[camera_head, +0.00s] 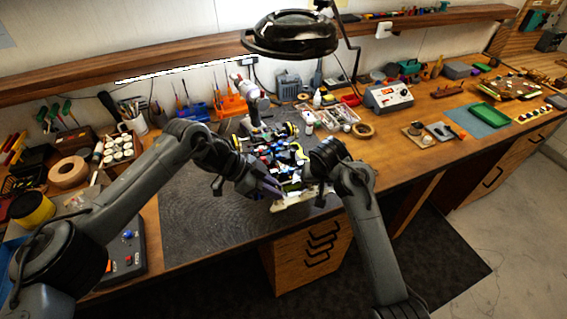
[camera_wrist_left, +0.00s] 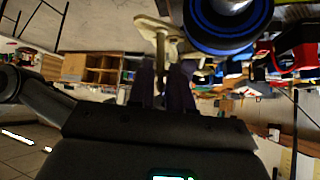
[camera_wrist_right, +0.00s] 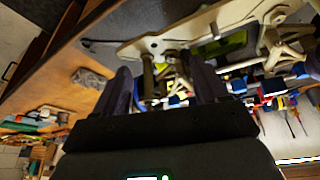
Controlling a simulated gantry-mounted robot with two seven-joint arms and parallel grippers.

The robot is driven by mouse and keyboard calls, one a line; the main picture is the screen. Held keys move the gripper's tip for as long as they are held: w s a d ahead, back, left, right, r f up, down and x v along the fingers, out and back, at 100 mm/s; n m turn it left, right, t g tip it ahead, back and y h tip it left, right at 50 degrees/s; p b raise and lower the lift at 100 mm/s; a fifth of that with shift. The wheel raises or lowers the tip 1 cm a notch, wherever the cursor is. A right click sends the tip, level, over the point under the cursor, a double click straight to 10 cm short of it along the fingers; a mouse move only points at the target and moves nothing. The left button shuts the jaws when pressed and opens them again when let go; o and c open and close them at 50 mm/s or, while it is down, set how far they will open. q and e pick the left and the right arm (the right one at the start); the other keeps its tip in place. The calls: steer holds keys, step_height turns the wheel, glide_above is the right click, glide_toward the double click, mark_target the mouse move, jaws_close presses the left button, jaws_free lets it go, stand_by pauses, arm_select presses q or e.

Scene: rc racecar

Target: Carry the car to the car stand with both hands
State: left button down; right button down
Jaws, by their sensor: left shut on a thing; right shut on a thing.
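The car (camera_head: 285,158), a cluster of coloured parts with a cream-coloured plate (camera_head: 300,197) at its near end, is between my two arms over the dark mat. My left gripper (camera_head: 278,190) is at its near left side. In the left wrist view its fingers (camera_wrist_left: 162,82) close on a cream part, beside a black wheel with a blue rim (camera_wrist_left: 225,25). My right gripper (camera_head: 318,178) is at the near right side. In the right wrist view its fingers (camera_wrist_right: 165,88) are around a post of the cream plate (camera_wrist_right: 190,35). I cannot make out the car stand clearly.
The dark mat (camera_head: 200,215) is bare to the left of the car. A magnifier lamp (camera_head: 290,35) hangs above the bench. A power supply (camera_head: 388,97), a parts tray (camera_head: 338,117) and a tape roll (camera_head: 363,130) stand right of the car. A control box (camera_head: 128,250) lies at left.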

arm_select(q)
steer(key=c, duration=1.3)
jaws_free()
steer(key=shift+s+d+f, duration=0.2)
steer(key=shift+s+d, duration=0.05)
steer(key=shift+s, duration=0.1)
arm_select(e)
steer(key=shift+c, duration=1.4)
jaws_free()
steer(key=shift+w+a+r, duration=0.2)
steer(key=shift+r, duration=0.3)
arm_select(q)
steer(key=shift+o, duration=1.2)
steer(key=shift+w+r, duration=0.1)
steer(key=shift+w, duration=0.05)
arm_select(e)
steer(key=shift+o, duration=1.1)
steer(key=shift+d, duration=0.1)
arm_select(q)
steer(key=shift+w+a, duration=0.1)
arm_select(e)
steer(key=shift+f, duration=0.2)
arm_select(q)
steer(key=shift+a+r, duration=0.15)
